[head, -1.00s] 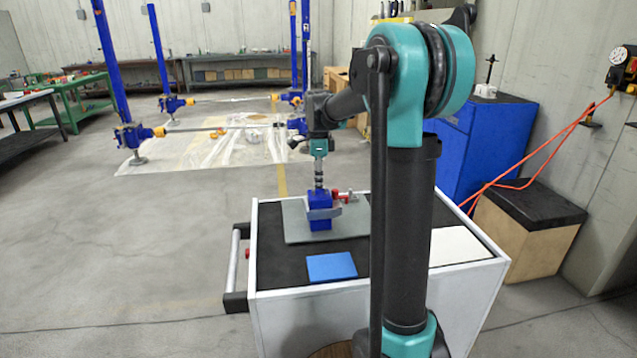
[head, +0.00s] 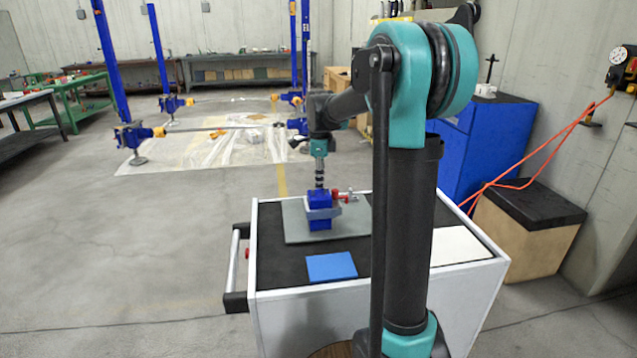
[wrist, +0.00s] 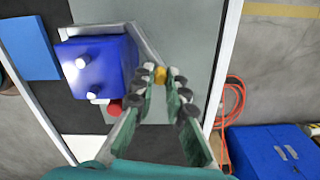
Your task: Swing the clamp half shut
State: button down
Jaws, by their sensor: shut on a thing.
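My gripper (wrist: 160,76) is shut on a small yellow knob (wrist: 160,72) at the end of that grey half. A red knob (wrist: 114,107) sits beside the blue body. In the head view my gripper (head: 319,178) is above the blue body, its fingertips unclear.
The grey plate (head: 295,228) lies on the dark cart top (head: 275,262), with a blue square (head: 331,266) in front and a white sheet (head: 457,246) at right. A blue cabinet (head: 500,140) and a wooden box (head: 527,230) stand to the right. The floor at left is clear.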

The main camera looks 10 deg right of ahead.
jog(key=shift+s+d+m, duration=0.2)
jog(key=shift+s+m, duration=0.25)
jog(key=shift+m, duration=0.55)
jog(key=c, duration=1.5)
grip_release()
jog(key=shift+c, duration=0.2)
notch_tip(320, 180, up, 8)
